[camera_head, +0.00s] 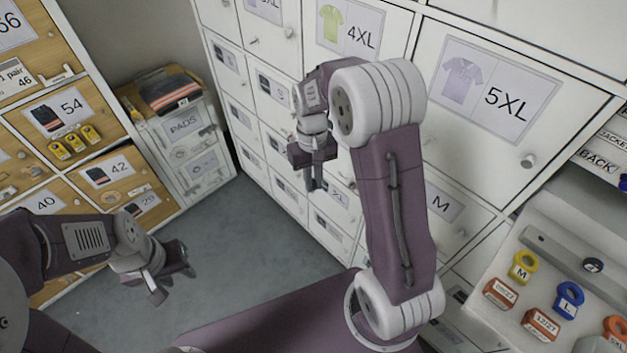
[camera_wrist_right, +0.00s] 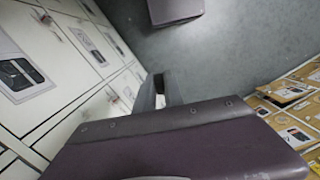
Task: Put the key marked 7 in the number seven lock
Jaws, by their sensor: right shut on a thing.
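My right gripper (camera_head: 316,176) hangs in front of the white locker wall, pointing down. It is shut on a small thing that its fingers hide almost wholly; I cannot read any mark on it. In the right wrist view the fingers (camera_wrist_right: 160,92) show close together beyond my wrist, with a small pale patch between them. My left gripper (camera_head: 173,283) is open and empty over the grey floor at lower left. I cannot make out a key marked 7 or a lock numbered seven in either view.
White lockers (camera_head: 410,70) with size labels and small knobs fill the back. Wooden drawers (camera_head: 85,108) stand at left, a small white cabinet (camera_head: 185,140) in the corner. Coloured tags (camera_head: 568,300) lie on a white counter at right. The floor (camera_head: 245,240) between is clear.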

